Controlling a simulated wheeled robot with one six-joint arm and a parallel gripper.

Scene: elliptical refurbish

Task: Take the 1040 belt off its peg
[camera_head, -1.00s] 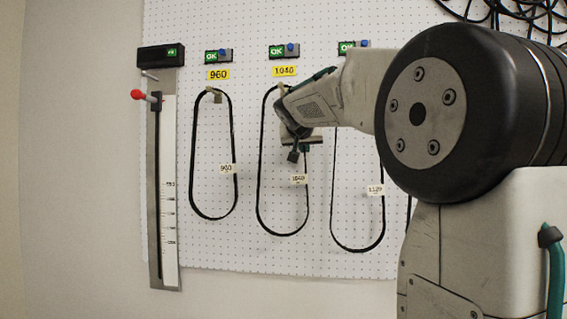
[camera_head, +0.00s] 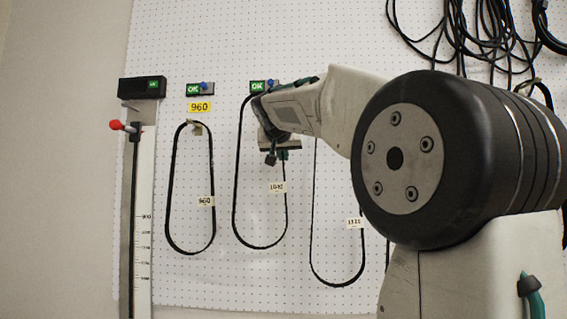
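The 1040 belt (camera_head: 236,190) is a thin black loop hanging in front of the white pegboard, with a white tag (camera_head: 277,187) on its right strand. Its top runs up behind my gripper (camera_head: 262,108), near the green OK sign (camera_head: 258,87), and its bottom is slightly higher than that of the 960 belt. My gripper is at the loop's top and appears shut on it; the fingertips are mostly hidden by the gripper body. The 1040 peg and its yellow label are hidden behind my gripper and arm.
The 960 belt (camera_head: 170,190) hangs from its peg to the left, under a yellow label (camera_head: 199,106). Another belt (camera_head: 313,220) hangs close on the right, partly behind my arm. A gauge with a red knob (camera_head: 116,125) stands far left. Black cables (camera_head: 470,30) hang upper right.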

